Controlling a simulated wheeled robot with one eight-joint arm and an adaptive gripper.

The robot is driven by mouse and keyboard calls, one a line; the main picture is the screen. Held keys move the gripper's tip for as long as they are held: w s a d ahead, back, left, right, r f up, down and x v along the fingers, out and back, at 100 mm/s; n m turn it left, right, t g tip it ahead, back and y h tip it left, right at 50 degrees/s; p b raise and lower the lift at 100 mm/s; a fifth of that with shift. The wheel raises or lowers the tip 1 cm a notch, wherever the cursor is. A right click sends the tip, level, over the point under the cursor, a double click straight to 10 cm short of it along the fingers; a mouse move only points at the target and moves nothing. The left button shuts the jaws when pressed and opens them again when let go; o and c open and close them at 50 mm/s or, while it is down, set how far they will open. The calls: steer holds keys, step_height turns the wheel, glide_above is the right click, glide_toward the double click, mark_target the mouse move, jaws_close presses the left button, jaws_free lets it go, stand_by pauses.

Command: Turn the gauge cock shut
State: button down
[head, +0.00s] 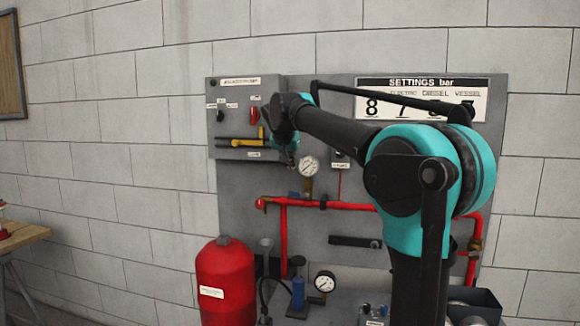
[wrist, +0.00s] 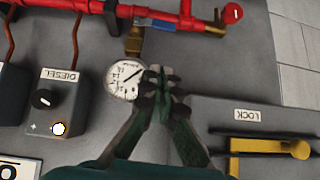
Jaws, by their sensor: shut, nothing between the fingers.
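The pressure gauge (head: 308,167) has a white dial and stands above the red pipe (head: 340,205). In the wrist view, which is upside down, the gauge (wrist: 124,80) sits on a brass fitting (wrist: 133,40). A blue lever (wrist: 158,24), apparently the gauge cock's handle, lies along the red pipe (wrist: 100,8) beside that fitting. In the head view the lever shows faintly (head: 293,194). My gripper (wrist: 164,82) is shut and empty, overlapping the gauge's edge in the wrist view and apart from the lever. In the head view my gripper (head: 291,158) is just left of the gauge.
A grey control box (head: 225,125) with a yellow-handled lock bar (wrist: 270,146) stands beside my gripper. A DIESEL switch box (wrist: 50,98) is on the gauge's other side. A red tank (head: 225,280), a lower gauge (head: 325,281) and a blue cylinder (head: 298,293) stand below.

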glide_above(298, 194)
steer(key=a, duration=0.2)
step_height(298, 194, down, 6)
steer(key=shift+s+f, duration=0.25)
steer(key=shift+f, duration=0.65)
steer(key=shift+s+f, duration=0.2)
steer(key=shift+f, duration=0.7)
steer(key=shift+a+f+h, duration=0.2)
steer(key=shift+f+h, duration=0.1)
steer(key=shift+f, duration=0.3)
